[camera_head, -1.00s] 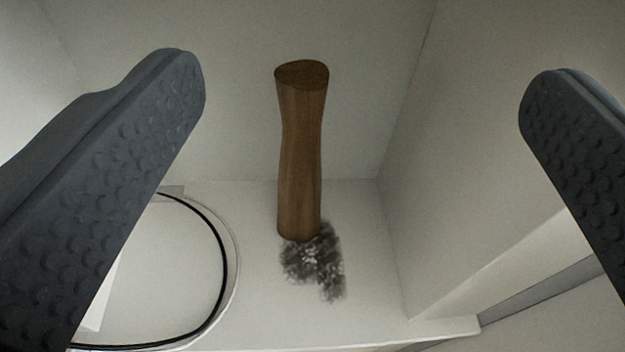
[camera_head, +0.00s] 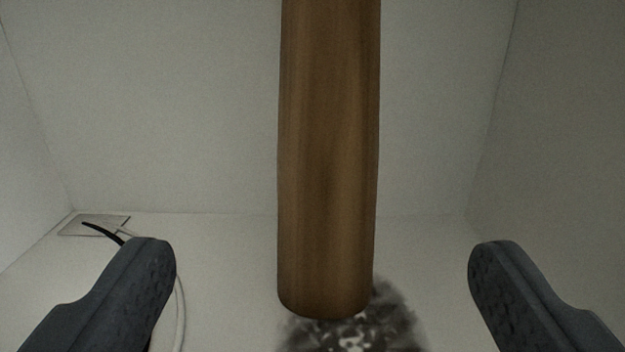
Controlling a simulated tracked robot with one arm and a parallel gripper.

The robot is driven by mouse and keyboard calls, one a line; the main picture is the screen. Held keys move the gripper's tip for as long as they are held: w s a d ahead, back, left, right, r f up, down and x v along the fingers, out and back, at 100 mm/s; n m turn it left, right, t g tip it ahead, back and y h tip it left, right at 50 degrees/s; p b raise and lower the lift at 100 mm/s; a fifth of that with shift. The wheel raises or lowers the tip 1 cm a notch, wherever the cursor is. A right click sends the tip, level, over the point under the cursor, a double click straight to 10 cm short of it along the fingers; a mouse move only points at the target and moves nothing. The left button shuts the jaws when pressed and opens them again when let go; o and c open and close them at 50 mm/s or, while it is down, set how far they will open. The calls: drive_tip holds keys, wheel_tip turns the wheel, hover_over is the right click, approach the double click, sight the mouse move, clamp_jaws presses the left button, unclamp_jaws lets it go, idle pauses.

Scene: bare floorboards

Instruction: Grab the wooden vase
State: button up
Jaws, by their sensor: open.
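The wooden vase (camera_head: 328,160) is a tall brown wood-grained column in the middle of the view. It stands upright on a white surface, and its top is cut off by the upper edge of the frame. My gripper (camera_head: 322,258) is open, with one dark textured finger to the left of the vase and one to the right. There is a clear gap between each finger and the vase, and neither finger touches it.
White walls (camera_head: 150,110) enclose the space at the back, left and right. A dark mottled patch (camera_head: 350,335) lies at the vase's foot. A black and white cable (camera_head: 178,300) and a flat plate (camera_head: 95,224) lie at the left.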

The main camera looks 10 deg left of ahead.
sight(330, 149)
drive_tip(key=w+p, duration=0.1)
drive_tip(key=w, duration=0.1)
drive_tip(key=w+p, duration=0.2)
drive_tip(key=w, duration=0.1)
drive_tip(key=w+a+p, duration=0.1)
drive_tip(key=w, duration=0.2)
drive_tip(key=shift+w+p, duration=0.2)
drive_tip(key=shift+p, duration=0.15)
drive_tip(key=shift+w+r, duration=0.15)
drive_tip(key=shift+w, duration=1.05)
drive_tip(key=shift+w+r, duration=0.1)
drive_tip(key=shift+w, duration=1.4)
drive_tip(key=shift+c, duration=0.3)
drive_tip(key=c, duration=1.4)
drive_tip(key=shift+o, duration=0.2)
